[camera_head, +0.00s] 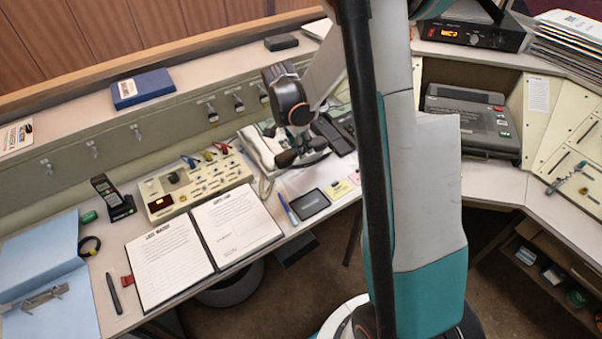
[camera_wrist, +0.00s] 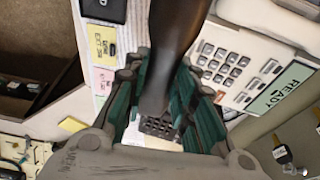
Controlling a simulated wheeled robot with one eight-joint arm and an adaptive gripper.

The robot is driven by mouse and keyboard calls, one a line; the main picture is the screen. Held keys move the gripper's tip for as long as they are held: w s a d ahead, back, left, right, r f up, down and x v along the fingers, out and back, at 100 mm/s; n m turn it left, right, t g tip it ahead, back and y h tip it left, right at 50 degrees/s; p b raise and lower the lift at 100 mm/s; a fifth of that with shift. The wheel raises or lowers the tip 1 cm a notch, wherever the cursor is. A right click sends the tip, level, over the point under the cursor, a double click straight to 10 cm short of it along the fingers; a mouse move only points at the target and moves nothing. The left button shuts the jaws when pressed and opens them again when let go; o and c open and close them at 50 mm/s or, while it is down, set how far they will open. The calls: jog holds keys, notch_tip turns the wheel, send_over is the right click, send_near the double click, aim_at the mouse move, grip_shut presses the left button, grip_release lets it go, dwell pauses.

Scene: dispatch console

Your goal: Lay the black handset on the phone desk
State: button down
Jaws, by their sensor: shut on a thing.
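The black handset (camera_wrist: 168,50) is between the fingers of my gripper (camera_wrist: 162,92) in the wrist view. The white desk phone (camera_wrist: 236,60), with grey keys and a READY label, lies to the right of the handset in the wrist view. In the head view my gripper (camera_head: 298,143) is over the right part of the phone (camera_head: 256,148) and partly hides it. There the handset is hard to tell from the dark gripper. I cannot tell how high the handset is above the phone.
A cream button console (camera_head: 195,187) and an open logbook (camera_head: 205,238) lie left of the phone. A black tablet (camera_head: 309,203) and a yellow note (camera_head: 340,189) lie near the desk's front edge. A dark device (camera_head: 470,120) stands at the right. Keys hang on the back panel.

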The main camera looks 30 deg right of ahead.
jog(key=b+x, duration=0.1)
jog(key=x, duration=0.2)
jog(key=a+b+x, duration=0.1)
jog(key=x, duration=0.3)
jog(key=a+b+x, duration=0.1)
jog(key=x, duration=0.2)
jog(key=shift+a+f, duration=0.1)
jog(key=shift+f, duration=0.35)
jog(key=shift+r, duration=0.1)
jog(key=c, duration=1.3)
grip_release()
